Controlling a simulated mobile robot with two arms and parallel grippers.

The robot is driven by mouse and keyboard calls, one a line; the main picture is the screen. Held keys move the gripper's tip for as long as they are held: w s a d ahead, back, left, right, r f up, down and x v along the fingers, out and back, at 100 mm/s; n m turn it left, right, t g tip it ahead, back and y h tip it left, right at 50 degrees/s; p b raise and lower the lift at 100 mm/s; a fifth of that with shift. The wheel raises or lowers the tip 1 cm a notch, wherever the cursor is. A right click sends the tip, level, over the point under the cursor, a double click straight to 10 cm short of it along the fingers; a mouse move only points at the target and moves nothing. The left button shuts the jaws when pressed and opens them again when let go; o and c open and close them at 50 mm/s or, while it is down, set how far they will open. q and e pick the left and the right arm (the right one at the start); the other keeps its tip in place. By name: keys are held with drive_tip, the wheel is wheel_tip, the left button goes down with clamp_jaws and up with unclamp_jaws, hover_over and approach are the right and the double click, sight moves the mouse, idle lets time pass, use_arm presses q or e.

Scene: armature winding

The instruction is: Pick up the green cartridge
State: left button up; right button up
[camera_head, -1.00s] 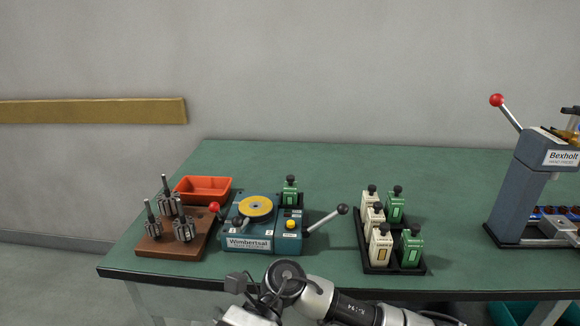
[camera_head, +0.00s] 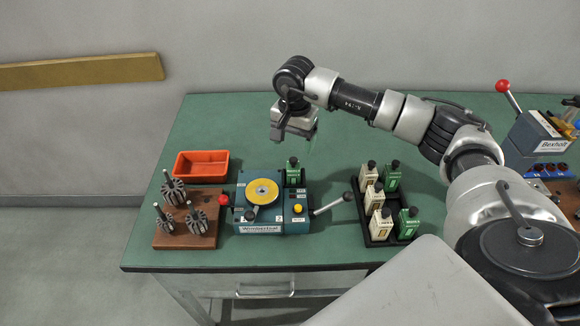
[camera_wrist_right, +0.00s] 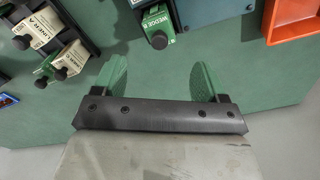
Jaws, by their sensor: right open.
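A green cartridge (camera_head: 293,175) with a black knob stands upright at the back right of the blue winding machine (camera_head: 262,222). In the right wrist view this green cartridge (camera_wrist_right: 157,22) shows a label that seems to read "WEDGE B". Two more green cartridges, a rear one (camera_head: 392,180) and a front one (camera_head: 408,224), stand in the black rack (camera_head: 378,240) among several cream ones. My right gripper (camera_head: 295,136) is open and empty, above the table behind the machine's cartridge. In the wrist view its green-padded fingers (camera_wrist_right: 159,78) are apart, with that cartridge beyond them. My left gripper is not in view.
An orange tray (camera_head: 201,164) lies left of the machine, behind a brown board (camera_head: 190,232) with several armatures. The machine's lever (camera_head: 333,204) sticks out toward the rack. A hand press (camera_head: 540,130) stands far right. The table behind the machine is clear.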

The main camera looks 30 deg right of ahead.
sight(293, 159)
drive_tip(key=f, duration=0.2)
drive_tip(key=f+p, duration=0.1)
drive_tip(key=f, duration=0.1)
drive_tip(key=f+p, duration=0.1)
drive_tip(key=f, duration=0.2)
drive_tip(key=shift+s+a, duration=0.25)
drive_tip(key=shift+s, duration=0.05)
drive_tip(key=shift+w+f, duration=0.15)
drive_tip(key=shift+f, duration=0.3)
drive_tip(key=shift+r, duration=0.1)
drive_tip(key=c, duration=0.9)
drive_tip(key=shift+r, duration=0.1)
